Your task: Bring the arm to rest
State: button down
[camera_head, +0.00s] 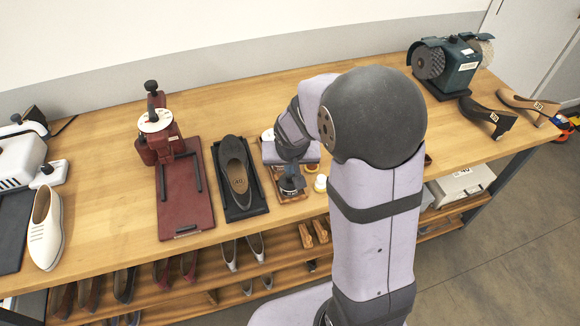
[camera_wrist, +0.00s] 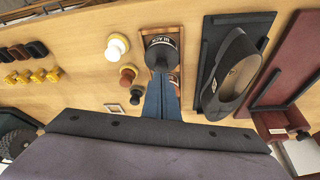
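My gripper (camera_head: 290,180) hangs low over the table beside the dark shoe stand, with my arm arching over from the right. In the wrist view its narrow bluish fingers (camera_wrist: 162,95) lie close together and point at a dark round item labelled BLACK (camera_wrist: 162,52). That item is on a small wooden tray (camera_wrist: 151,33). I cannot tell whether the fingers touch it or have anything between them.
A dark shoe (camera_head: 235,170) lies on a black stand left of my gripper; a red press (camera_head: 182,200) is beyond it. A white-topped item (camera_wrist: 117,45) and small knobs are close by. A bench grinder (camera_head: 450,62) stands at the back right.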

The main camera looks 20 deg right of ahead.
notch_tip(320, 180, up, 6)
jog(key=p, duration=0.4)
jog(key=shift+f, duration=0.2)
dwell(0.7)
jog(key=s+a+n+g, duration=0.1)
jog(key=s+g, duration=0.1)
jog(key=s, duration=0.8)
jog(key=s+a+n+g+y, duration=0.1)
jog(key=s+n+g, duration=0.1)
jog(key=s, duration=0.8)
jog(key=shift+s+a, duration=0.15)
jog(key=shift+a, duration=0.25)
